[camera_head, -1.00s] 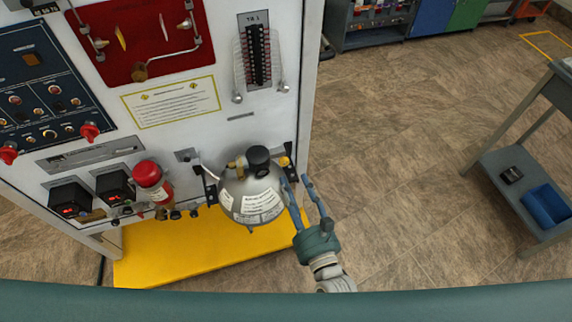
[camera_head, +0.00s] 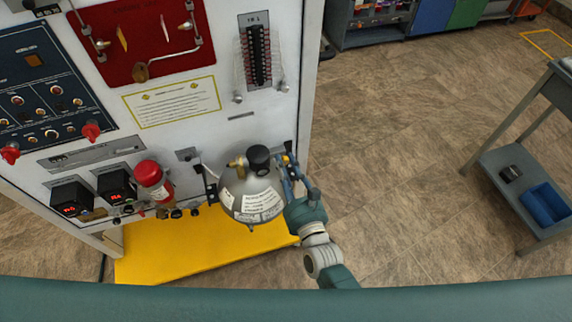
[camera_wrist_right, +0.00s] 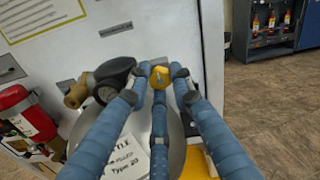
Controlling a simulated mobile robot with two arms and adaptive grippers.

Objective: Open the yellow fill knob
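The yellow fill knob (camera_wrist_right: 159,77) shows in the right wrist view between the tips of my right gripper's blue fingers. In the head view it is mostly hidden behind those fingers, at the right of the round grey tank (camera_head: 250,197). My right gripper (camera_head: 289,163) reaches up to the panel there, and it also shows in the right wrist view (camera_wrist_right: 159,74). Its fingers stand apart around the knob with small gaps at both sides, so it looks open. Whether a finger touches the knob is not clear. My left gripper is out of view.
A black round cap (camera_head: 259,157) and a brass fitting (camera_head: 237,163) sit on the tank close left of the fingers. A red cylinder (camera_head: 150,176) is farther left. A yellow base (camera_head: 180,250) lies below.

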